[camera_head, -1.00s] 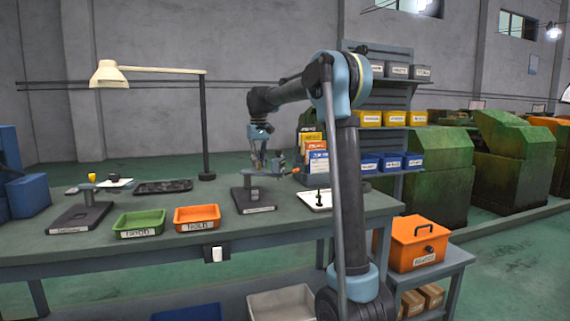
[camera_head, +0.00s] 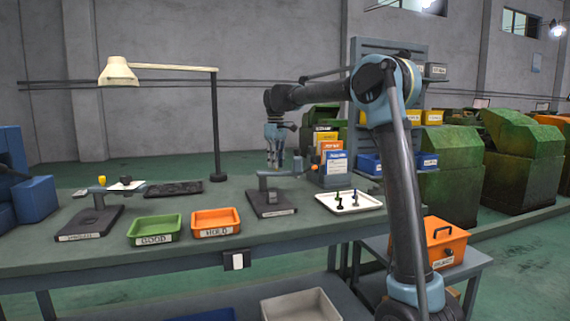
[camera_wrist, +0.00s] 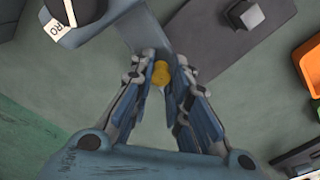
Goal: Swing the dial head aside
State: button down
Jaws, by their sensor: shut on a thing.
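The dial stand has a dark base plate (camera_head: 272,203) on the bench, with a grey-blue swing arm (camera_head: 283,173) above it. The arm points right, with an orange spot (camera_head: 314,167) near its end. In the wrist view, the dial head (camera_wrist: 75,12) is at the top left, dark with a white label partly reading "RO". The base plate (camera_wrist: 205,40) shows at the top right, apart from the dial head. My gripper (camera_head: 275,165) points down at the swing arm. In the wrist view, its fingers are closed around a yellow knob (camera_wrist: 160,75). The knob's lower part is hidden.
A green tray (camera_head: 155,232) and an orange tray (camera_head: 216,219) stand left of the base. A white tray (camera_head: 350,204) with small dark parts lies right, near upright boxes (camera_head: 333,160). A desk lamp (camera_head: 216,120) stands behind. A second stand (camera_head: 92,222) is far left.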

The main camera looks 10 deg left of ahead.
jog(key=shift+w+r, duration=0.1)
jog(key=shift+w, duration=0.2)
jog(key=c, duration=1.5)
grip_release()
jog(key=shift+d, duration=0.1)
notch_tip(320, 180, up, 12)
jog(key=shift+f, duration=0.15)
